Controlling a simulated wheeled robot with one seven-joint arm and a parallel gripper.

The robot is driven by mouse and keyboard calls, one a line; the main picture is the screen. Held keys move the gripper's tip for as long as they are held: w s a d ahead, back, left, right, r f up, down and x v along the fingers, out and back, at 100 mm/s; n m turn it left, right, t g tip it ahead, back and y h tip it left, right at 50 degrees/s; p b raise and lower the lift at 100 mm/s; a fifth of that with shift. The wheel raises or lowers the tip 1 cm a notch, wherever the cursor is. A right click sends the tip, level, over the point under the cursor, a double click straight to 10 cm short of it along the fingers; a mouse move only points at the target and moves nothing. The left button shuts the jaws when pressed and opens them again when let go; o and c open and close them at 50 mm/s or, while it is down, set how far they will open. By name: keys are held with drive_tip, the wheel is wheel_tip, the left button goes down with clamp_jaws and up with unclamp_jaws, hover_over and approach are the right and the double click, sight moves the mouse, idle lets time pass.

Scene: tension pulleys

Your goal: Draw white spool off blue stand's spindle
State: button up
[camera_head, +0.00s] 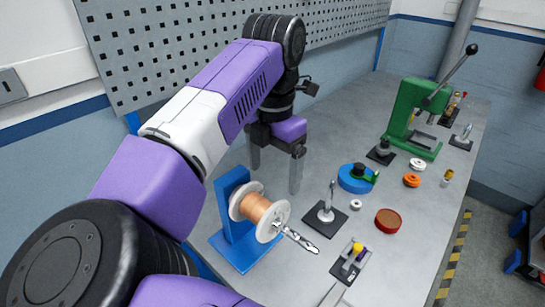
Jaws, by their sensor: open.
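The white spool (237,202), wound with copper-coloured wire, sits at the blue stand (228,252) in the front left of the bench. The stand has an upright back plate and a flat base. A metallic rod with a spiral-looking end (298,239) sticks out from the spool's front face toward the lower right; the spindle inside the spool is hidden. My gripper (276,178) is open and empty, fingers pointing down, behind and a little right of the spool. It is apart from the spool.
A metal post on a dark plate (325,218) stands right of the spool. A blue round part (355,178), a red-brown disc (388,221) and a green press (412,118) stand farther right. A perforated panel (200,45) rises behind.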

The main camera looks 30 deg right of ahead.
sight(286, 210)
wheel_tip(286, 210, down, 10)
drive_tip(key=p, duration=0.2)
drive_tip(key=shift+r, duration=0.1)
drive_tip(key=c, duration=1.5)
drive_tip(key=shift+c, duration=0.2)
drive_tip(key=shift+s+d, duration=0.3)
drive_tip(key=shift+s, duration=0.55)
drive_tip(key=shift+s+d, duration=0.3)
drive_tip(key=shift+s, duration=0.5)
drive_tip(key=shift+r+b, duration=0.15)
drive_tip(key=shift+b, duration=0.35)
drive_tip(key=shift+s, duration=0.1)
drive_tip(key=shift+s+d+b, duration=0.25)
drive_tip(key=shift+s+b, duration=0.05)
drive_tip(key=shift+s, duration=0.5)
drive_tip(key=shift+s+d+b, duration=0.25)
drive_tip(key=shift+s+b, duration=0.05)
drive_tip(key=shift+s, duration=0.5)
drive_tip(key=shift+s+b, duration=0.15)
drive_tip(key=shift+b, duration=0.4)
